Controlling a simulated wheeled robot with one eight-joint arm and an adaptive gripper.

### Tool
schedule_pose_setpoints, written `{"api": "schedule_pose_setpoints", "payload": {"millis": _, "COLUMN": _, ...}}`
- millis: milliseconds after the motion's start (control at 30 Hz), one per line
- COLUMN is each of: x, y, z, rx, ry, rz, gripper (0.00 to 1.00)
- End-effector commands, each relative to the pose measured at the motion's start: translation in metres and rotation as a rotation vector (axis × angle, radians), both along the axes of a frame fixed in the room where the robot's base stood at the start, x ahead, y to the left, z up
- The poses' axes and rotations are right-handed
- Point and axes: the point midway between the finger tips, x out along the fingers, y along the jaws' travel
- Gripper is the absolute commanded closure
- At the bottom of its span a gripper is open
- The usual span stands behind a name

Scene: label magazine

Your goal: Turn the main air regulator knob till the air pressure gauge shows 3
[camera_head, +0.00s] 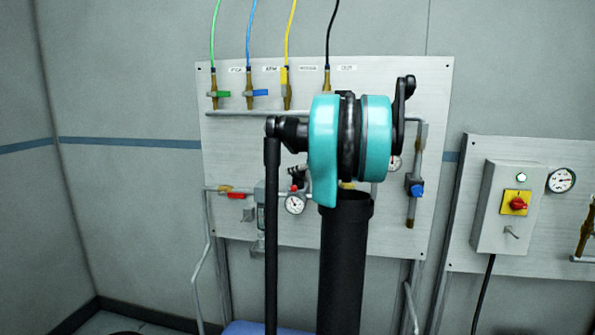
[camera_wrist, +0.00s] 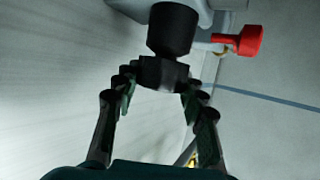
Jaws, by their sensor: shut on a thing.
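In the wrist view my gripper (camera_wrist: 160,76) is shut on a black round knob (camera_wrist: 172,28), which I take to be the main air regulator knob. Its two fingers close on the knob's near end. The knob sits on a pale grey body at the top of that view. In the head view my arm hides most of the grip area.
A red handle (camera_wrist: 240,40) stands right of the knob. The panel (camera_head: 240,140) also carries colored hoses and a blue-handled valve (camera_head: 416,190). At right are a grey switch box (camera_head: 492,215) with a red switch (camera_head: 518,203) and another gauge (camera_head: 561,180).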

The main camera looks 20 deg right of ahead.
Motion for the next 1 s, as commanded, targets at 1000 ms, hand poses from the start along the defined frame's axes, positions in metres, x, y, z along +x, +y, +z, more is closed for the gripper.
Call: {"api": "schedule_pose_setpoints", "payload": {"millis": 1000, "x": -0.0004, "y": 0.0009, "z": 0.0003, "rx": 0.000, "ry": -0.001, "rz": 0.399, "gripper": 0.88}}
